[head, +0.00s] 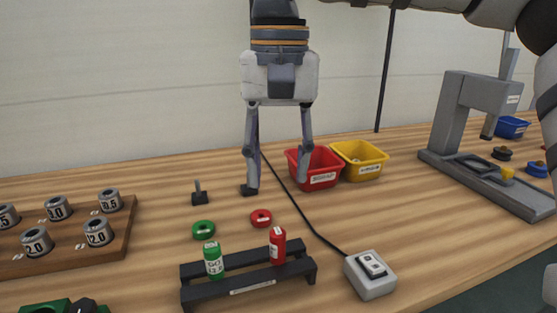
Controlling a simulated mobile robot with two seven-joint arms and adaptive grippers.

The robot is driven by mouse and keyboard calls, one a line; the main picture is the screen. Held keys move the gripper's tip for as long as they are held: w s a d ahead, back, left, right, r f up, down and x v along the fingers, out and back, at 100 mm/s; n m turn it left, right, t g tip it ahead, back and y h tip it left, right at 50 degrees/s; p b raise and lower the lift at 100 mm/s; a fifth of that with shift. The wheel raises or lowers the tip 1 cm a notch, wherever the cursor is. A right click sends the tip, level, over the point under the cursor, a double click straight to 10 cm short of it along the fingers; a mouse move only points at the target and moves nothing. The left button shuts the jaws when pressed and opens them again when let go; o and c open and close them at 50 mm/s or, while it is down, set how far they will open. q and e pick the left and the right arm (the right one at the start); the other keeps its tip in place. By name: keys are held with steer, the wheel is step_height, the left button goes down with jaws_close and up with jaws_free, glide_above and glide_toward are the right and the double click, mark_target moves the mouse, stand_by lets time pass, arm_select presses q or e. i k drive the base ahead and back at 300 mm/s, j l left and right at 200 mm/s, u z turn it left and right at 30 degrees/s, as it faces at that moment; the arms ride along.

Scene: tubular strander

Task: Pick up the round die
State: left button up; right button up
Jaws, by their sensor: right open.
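My right gripper (277,187) points down over the middle of the table, its two fingers spread apart with nothing between them. I cannot tell which one the task calls the round die. A green ring (203,230) and a red ring (261,218) lie flat on the table, in front of the gripper. My left gripper is not in view.
A black rack (248,282) holds a green bottle (213,262) and a red bottle (277,246). A switch box (370,275) with a cable is at front right. Red (314,170) and yellow (360,161) bins stand behind, a grey press (468,120) at right. A small dark post (199,193) stands left.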

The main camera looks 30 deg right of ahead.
mark_target(97, 231)
steer(key=k, duration=1)
